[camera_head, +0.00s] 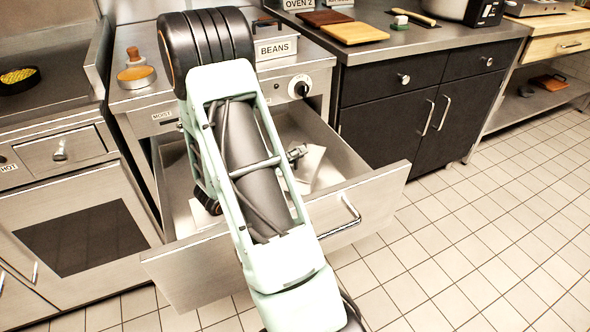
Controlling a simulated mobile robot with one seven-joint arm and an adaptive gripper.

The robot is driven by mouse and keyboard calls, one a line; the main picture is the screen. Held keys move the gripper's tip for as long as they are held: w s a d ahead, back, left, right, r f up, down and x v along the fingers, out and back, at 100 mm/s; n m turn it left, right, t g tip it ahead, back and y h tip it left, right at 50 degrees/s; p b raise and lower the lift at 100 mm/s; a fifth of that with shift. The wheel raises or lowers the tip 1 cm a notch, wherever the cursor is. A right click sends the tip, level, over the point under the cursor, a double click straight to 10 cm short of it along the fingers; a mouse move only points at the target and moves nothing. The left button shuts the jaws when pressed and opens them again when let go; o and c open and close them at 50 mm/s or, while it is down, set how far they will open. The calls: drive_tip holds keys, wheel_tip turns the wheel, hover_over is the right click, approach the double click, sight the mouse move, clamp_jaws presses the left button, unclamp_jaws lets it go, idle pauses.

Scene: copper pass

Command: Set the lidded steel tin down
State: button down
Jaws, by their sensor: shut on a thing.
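My arm rises through the middle of the view and hides much of the open drawer (365,200).
A round wooden-topped item (136,77) stands on the left of the counter. Cutting boards (355,33) lie on the right counter. Tiled floor (480,230) is clear at right.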

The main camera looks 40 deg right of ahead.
drive_tip(key=shift+f+b, duration=0.7)
drive_tip(key=shift+f, duration=1)
drive_tip(key=shift+f, duration=0.2)
drive_tip(key=c, duration=2.1)
unclamp_jaws()
drive_tip(key=shift+r, duration=0.2)
drive_tip(key=p+v, duration=0.2)
drive_tip(key=v, duration=0.5)
drive_tip(key=shift+s+a, duration=0.1)
drive_tip(key=shift+a, duration=0.15)
